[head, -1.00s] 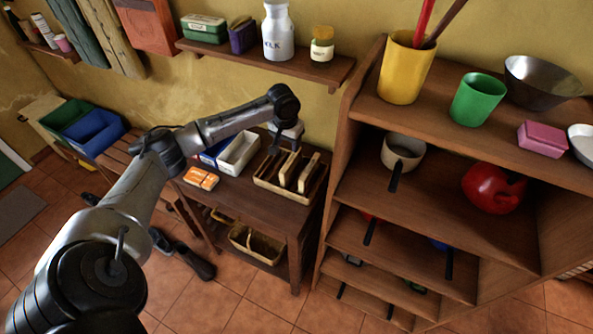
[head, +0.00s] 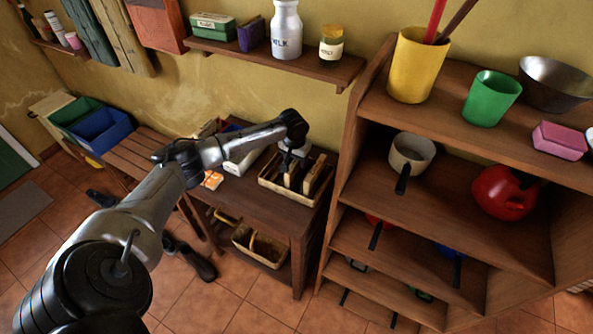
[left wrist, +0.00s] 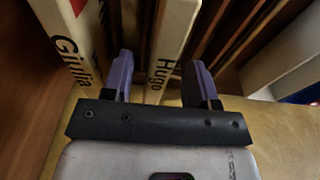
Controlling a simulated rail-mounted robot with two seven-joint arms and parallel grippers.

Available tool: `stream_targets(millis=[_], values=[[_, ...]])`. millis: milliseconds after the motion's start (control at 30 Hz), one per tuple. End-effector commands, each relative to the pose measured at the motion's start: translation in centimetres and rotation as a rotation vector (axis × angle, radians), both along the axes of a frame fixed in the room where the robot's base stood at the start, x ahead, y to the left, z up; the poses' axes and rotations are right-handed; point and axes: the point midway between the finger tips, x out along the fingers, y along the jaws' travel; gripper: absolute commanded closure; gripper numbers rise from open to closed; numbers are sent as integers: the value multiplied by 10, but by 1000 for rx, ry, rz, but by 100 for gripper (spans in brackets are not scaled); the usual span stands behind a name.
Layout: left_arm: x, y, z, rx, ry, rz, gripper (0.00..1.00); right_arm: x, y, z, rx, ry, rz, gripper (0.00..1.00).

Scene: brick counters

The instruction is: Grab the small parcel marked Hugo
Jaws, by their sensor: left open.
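The parcel marked Hugo (left wrist: 170,45) is a slim cream block standing on edge in the left wrist view, its name running along its narrow top face. My left gripper (left wrist: 157,80) is open, with one purple finger on each side of the Hugo parcel. Whether the fingers touch it I cannot tell. A second cream parcel, marked Giulia (left wrist: 70,45), stands to the left, outside the fingers. In the head view my left gripper (head: 288,170) points down into the wooden rack (head: 275,192) on the small table; the names are too small to read there. My right gripper is not in view.
Wooden dividers (left wrist: 250,35) stand right of the fingers. A white box (head: 240,163) sits left of the rack. A tall shelf unit (head: 350,150) stands close on the right, and a wall shelf (head: 310,66) with a milk bottle hangs above.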

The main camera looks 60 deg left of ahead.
Motion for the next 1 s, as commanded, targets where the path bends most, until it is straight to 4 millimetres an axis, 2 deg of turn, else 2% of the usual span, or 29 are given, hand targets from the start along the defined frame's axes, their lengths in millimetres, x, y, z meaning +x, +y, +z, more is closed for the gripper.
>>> stream_targets(millis=[33,200,533,1000], values=[[2,0,-9,-1,1,1,47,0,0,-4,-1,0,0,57],[3,1,-24,1,1,-1,47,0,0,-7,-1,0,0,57],[3,2,-27,1,0,-1,47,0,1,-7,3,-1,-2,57],[3,1,-27,1,0,-1,92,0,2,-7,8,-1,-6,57]])
